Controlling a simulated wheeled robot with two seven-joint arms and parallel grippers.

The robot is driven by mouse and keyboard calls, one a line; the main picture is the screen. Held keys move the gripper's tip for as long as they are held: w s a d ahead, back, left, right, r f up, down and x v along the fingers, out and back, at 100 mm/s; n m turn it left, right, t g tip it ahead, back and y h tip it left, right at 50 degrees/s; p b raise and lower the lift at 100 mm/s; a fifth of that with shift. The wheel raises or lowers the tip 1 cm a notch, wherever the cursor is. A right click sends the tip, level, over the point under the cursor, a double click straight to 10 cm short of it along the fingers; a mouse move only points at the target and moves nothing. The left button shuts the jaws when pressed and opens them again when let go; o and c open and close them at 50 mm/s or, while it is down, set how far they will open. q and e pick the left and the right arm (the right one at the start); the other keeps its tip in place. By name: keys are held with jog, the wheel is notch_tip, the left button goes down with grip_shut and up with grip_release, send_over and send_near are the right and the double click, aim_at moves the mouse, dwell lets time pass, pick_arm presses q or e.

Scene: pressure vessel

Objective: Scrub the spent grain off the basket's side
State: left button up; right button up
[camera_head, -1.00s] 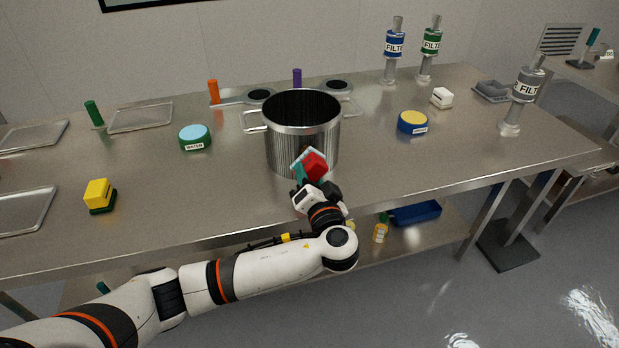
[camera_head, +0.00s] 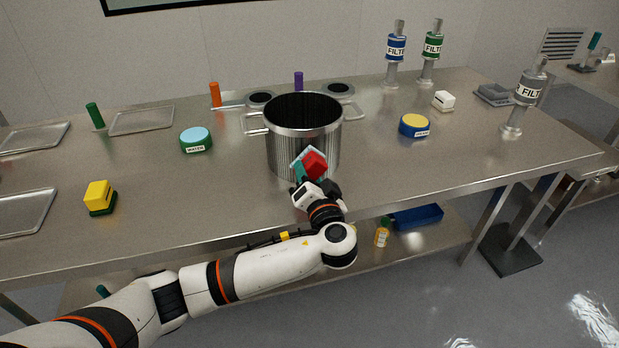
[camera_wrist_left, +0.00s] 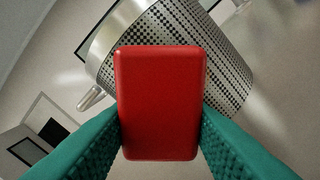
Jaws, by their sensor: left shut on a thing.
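The metal basket (camera_head: 304,133) stands upright on the steel table, with dark perforations over its side. In the left wrist view the basket (camera_wrist_left: 225,75) fills the upper middle, its handle to the left. My left gripper (camera_head: 305,172) is at the basket's near side, shut on a red block-shaped scrubber (camera_head: 315,164) with a pale blue-green edge. The scrubber (camera_wrist_left: 161,103) sits between the teal fingers in the wrist view and hides part of the basket's side. Whether it touches the basket I cannot tell. No distinct grain shows. My right gripper is not in view.
A yellow and green sponge block (camera_head: 99,198) and a green WATER pad (camera_head: 195,140) stand left. A blue pad with yellow top (camera_head: 414,126) and a white block (camera_head: 443,101) stand right. Filter posts (camera_head: 396,50) stand at the back right.

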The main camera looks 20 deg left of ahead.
aim_at(324, 172)
pick_arm(q)
jog(key=shift+w+a, duration=0.15)
jog(key=shift+w, duration=0.05)
jog(key=shift+w+d+f+b, duration=0.1)
jog(key=shift+w+d+b, duration=0.2)
jog(key=shift+d+b, duration=0.15)
jog(key=shift+w+d+b, duration=0.25)
jog(key=shift+d+b, duration=0.1)
jog(key=shift+d, duration=0.15)
jog(key=shift+w+d+b, duration=0.35)
jog(key=shift+w+d, duration=0.05)
jog(key=shift+d, duration=0.2)
jog(key=shift+a, duration=0.1)
jog(key=shift+s+a, duration=0.2)
jog(key=shift+a, duration=0.2)
jog(key=shift+s+a+p, duration=0.3)
jog(key=shift+s+a, duration=0.45)
jog(key=shift+a, duration=0.35)
